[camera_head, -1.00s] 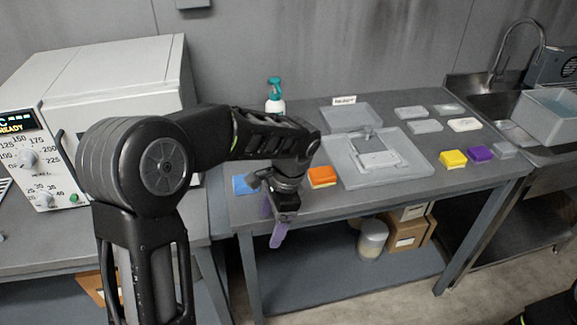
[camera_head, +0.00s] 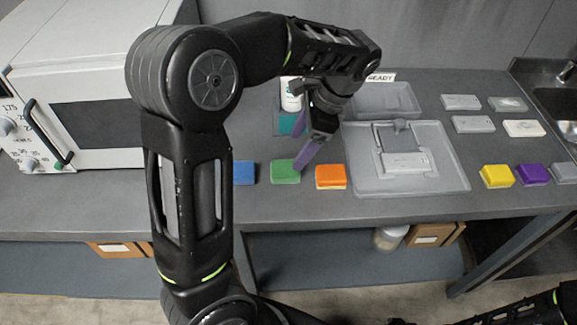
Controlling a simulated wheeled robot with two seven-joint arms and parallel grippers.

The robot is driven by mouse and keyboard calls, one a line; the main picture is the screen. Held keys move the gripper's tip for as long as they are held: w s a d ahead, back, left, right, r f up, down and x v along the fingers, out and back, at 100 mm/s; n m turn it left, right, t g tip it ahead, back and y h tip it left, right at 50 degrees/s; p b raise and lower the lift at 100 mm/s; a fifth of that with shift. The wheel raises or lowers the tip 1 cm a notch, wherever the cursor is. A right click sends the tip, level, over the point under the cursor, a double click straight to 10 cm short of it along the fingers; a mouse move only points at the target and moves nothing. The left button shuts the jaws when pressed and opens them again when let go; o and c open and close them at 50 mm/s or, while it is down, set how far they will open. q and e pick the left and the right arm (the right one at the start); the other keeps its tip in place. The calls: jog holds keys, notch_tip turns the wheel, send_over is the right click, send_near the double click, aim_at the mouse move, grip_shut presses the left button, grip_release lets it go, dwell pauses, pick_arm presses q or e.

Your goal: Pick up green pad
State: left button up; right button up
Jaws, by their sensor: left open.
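The green pad (camera_head: 283,174) lies flat on the grey bench, between a blue pad (camera_head: 244,173) and an orange pad (camera_head: 331,178). My left gripper (camera_head: 298,150) hangs over the bench from the left arm, with its purple fingers spread and nothing between them. One fingertip overlaps the green pad's right rear edge in the picture; I cannot tell whether it touches. My right gripper is not in view.
A grey fixture tray (camera_head: 450,180) stands right of the orange pad. Yellow (camera_head: 496,176) and purple (camera_head: 532,174) pads lie farther right. A white oven (camera_head: 90,90) stands at left. A bottle (camera_head: 291,95) is behind the gripper.

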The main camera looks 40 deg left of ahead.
aim_at(285, 167)
pick_arm(q)
jog(key=shift+b+x, duration=0.5)
jog(key=shift+x, duration=0.65)
jog(key=shift+f, duration=0.2)
jog(key=p+x, duration=0.1)
jog(key=x, duration=0.4)
jog(key=shift+s+a, duration=0.1)
jog(key=shift+c, duration=0.5)
jog(key=c, duration=1.3)
